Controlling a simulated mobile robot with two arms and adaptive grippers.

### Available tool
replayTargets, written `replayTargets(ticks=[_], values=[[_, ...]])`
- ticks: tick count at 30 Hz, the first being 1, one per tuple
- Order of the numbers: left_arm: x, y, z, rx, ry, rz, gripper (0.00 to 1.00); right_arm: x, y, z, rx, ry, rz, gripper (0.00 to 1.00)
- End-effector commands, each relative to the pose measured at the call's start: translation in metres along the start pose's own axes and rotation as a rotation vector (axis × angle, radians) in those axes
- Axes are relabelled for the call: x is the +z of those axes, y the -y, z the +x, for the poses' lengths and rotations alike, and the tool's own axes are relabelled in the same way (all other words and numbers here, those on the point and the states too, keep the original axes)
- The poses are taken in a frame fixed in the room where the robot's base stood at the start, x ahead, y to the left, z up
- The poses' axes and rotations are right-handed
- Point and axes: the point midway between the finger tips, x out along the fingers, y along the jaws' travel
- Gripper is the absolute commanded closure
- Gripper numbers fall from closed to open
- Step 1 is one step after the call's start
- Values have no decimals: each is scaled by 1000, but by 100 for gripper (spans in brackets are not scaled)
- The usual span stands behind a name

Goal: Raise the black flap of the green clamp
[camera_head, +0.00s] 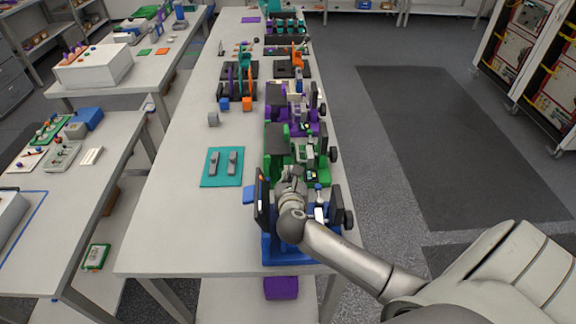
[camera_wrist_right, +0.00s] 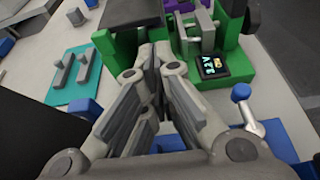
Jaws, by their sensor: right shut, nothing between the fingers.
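The green clamp (camera_head: 318,177) stands on the long white table, just beyond my right gripper. Its black flap (camera_head: 279,140) is a dark panel on the clamp's left side; its exact tilt is hard to tell. In the right wrist view the flap (camera_wrist_right: 131,12) is at the top, above a green block (camera_wrist_right: 116,48) of the clamp. My right gripper (camera_head: 291,177) is shut and empty at the near side of the green clamp. In the wrist view its fingertips (camera_wrist_right: 154,50) point at the clamp's near edge, close to the green block; contact cannot be told. My left gripper is out of view.
A blue clamp (camera_head: 283,252) with an upright dark panel (camera_head: 262,200) lies under and beside my right wrist. A purple clamp (camera_head: 292,120) stands behind the green one. A teal plate (camera_head: 207,181) with two grey parts lies left. The table's left front is clear.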

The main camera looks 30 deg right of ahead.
Motion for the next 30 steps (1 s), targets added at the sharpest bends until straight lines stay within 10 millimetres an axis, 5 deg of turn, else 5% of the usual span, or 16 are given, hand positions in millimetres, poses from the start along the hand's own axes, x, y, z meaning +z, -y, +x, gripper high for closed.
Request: replayTargets(ticks=[12, 30], values=[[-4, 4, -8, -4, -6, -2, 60, 1, 0, 55, -1, -1, 2, 100], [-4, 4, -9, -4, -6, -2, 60, 0, 0, 64, -1, 0, -1, 100]])
